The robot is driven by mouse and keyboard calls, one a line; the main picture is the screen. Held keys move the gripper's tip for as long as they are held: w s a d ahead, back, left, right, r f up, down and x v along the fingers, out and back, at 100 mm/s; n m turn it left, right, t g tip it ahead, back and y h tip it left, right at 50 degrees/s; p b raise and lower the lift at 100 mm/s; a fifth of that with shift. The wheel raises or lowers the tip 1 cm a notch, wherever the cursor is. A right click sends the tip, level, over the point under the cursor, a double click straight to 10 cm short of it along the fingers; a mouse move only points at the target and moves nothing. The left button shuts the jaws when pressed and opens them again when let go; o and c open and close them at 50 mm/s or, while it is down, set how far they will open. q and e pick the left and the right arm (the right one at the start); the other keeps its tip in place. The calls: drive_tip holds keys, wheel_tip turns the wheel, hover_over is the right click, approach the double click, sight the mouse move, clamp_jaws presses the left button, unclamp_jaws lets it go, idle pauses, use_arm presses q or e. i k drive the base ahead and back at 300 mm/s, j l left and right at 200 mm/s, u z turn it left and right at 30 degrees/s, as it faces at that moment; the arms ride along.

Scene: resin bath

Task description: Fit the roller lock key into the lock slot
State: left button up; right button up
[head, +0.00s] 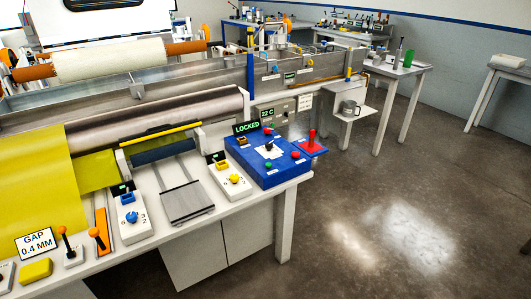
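A blue control box (263,174) stands at the right end of the near table, with a LOCKED sign (247,127) at its back edge. On its top a small dark piece (269,146) sits on a white plate, among coloured buttons. An upright red handle (312,138) stands on a small blue pad (302,151) just right of the box. It may be the roller lock key, but I cannot tell for sure. I cannot make out the lock slot clearly at this distance. Neither of my grippers shows in this view.
A long roller machine (170,104) with yellow sheet (40,195) fills the left. Dial boxes with a blue knob (131,217) and a yellow knob (234,179) flank a grey plate (187,203). A metal mug (349,108) stands on a side shelf. The floor (400,220) at right is clear.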

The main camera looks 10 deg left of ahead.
sight(248, 149)
drive_tip(key=i+l+u, duration=0.25)
drive_tip(key=i, duration=0.35)
drive_tip(key=i+l+u, duration=0.3)
drive_tip(key=i+l, duration=0.2)
drive_tip(key=i, duration=0.05)
